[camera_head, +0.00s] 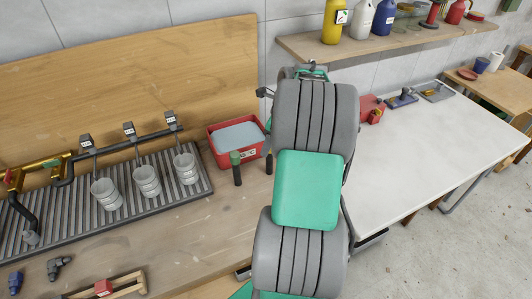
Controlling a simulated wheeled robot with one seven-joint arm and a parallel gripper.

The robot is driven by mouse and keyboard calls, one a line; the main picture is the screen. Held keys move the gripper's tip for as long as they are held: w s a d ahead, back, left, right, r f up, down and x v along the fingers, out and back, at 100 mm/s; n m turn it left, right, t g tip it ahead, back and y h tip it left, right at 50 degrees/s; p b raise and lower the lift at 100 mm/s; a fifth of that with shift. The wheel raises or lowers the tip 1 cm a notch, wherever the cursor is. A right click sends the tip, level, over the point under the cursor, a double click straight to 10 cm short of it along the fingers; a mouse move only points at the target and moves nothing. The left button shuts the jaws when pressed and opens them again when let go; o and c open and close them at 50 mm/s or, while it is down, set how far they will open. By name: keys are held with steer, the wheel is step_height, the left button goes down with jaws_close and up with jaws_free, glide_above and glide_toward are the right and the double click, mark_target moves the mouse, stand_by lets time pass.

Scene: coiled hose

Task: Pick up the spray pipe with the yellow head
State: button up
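I cannot make out a spray pipe with a yellow head for certain. My grey and green arm fills the middle of the view and reaches over the bench toward the wall. My gripper cannot be made out; the arm hides whatever lies behind it.
The ribbed tray (75,222) holds several metal cups under black taps. A red bin (237,141) and a dark green-topped bottle (236,168) stand left of my arm. A wall shelf (385,44) carries bottles. The white table (430,150) at right is mostly clear.

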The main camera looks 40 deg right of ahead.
mark_target(269, 159)
steer(key=x, duration=0.4)
steer(key=d+x, duration=0.1)
steer(key=x, duration=0.1)
steer(key=shift+s+a+f+p, duration=0.15)
steer(key=shift+s+f+p, duration=0.2)
steer(key=shift+f, duration=0.2)
jaws_close()
